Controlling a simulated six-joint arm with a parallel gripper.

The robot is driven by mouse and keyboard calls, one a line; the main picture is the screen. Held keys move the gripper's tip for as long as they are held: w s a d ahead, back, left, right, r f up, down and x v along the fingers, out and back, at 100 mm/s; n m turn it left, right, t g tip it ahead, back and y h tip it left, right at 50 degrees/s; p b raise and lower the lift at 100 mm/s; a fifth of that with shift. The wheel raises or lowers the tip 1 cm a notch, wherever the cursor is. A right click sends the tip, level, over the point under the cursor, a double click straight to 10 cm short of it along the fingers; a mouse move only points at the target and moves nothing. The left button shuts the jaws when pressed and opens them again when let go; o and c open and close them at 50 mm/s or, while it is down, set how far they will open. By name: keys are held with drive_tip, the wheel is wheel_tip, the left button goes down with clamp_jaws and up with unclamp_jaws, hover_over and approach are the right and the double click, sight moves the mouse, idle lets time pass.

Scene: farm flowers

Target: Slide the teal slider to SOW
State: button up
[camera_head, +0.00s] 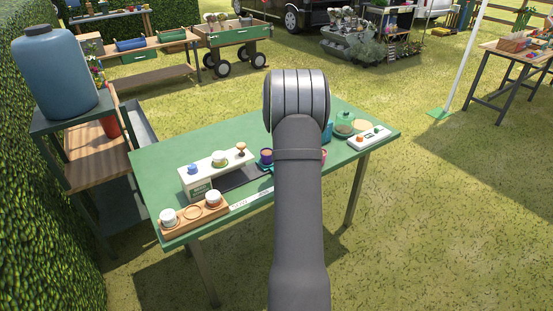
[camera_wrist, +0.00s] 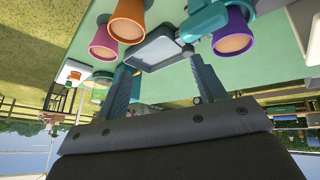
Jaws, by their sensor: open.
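My gripper (camera_wrist: 164,78) is open and empty in the wrist view, its two teal fingers wide apart above the green table (camera_head: 160,162). In the head view my own arm hides it. A white panel (camera_head: 357,143) lies at the table's right end, with an orange knob (camera_head: 360,139) and a small green or teal knob (camera_head: 376,131). The panel also shows small at the left of the wrist view (camera_wrist: 66,72), apart from my fingers. Which knob is the teal slider I cannot tell, and no SOW label is readable.
In the wrist view, pink (camera_wrist: 103,43), orange (camera_wrist: 127,22) and purple (camera_wrist: 232,32) cups and a grey tray (camera_wrist: 157,50) lie close to my fingers. A white stand (camera_head: 208,176) and wooden cup tray (camera_head: 180,222) occupy the left.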

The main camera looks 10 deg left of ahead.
drive_tip(key=w+d+f+t, duration=0.1)
drive_tip(key=w+d+f+n+t+y, duration=0.1)
drive_tip(key=d, duration=0.1)
drive_tip(key=w+d+f+n+t, duration=0.1)
drive_tip(key=shift+d+t, duration=0.25)
drive_tip(key=shift+t, duration=0.15)
drive_tip(key=n+t+y, duration=0.1)
drive_tip(key=s+d+f+n+t+y, duration=0.1)
drive_tip(key=y, duration=0.1)
drive_tip(key=shift+s+d+f+n, duration=0.1)
drive_tip(key=shift+s+f+n, duration=0.2)
drive_tip(key=s+d+n+y, duration=0.1)
drive_tip(key=s+d+y, duration=0.2)
drive_tip(key=s+y, duration=0.95)
drive_tip(key=w+a+h, duration=0.1)
drive_tip(key=w+a, duration=0.1)
drive_tip(key=a, duration=0.2)
drive_tip(key=w+a+h, duration=0.1)
drive_tip(key=w+a, duration=0.2)
drive_tip(key=a, duration=0.1)
drive_tip(key=w+a+h, duration=0.1)
drive_tip(key=w+a, duration=0.2)
drive_tip(key=a, duration=0.1)
drive_tip(key=shift+w+a+f+t, duration=0.15)
drive_tip(key=shift+a+f+t, duration=0.05)
drive_tip(key=shift+t, duration=0.2)
drive_tip(key=shift+a, duration=0.1)
drive_tip(key=c, duration=1.4)
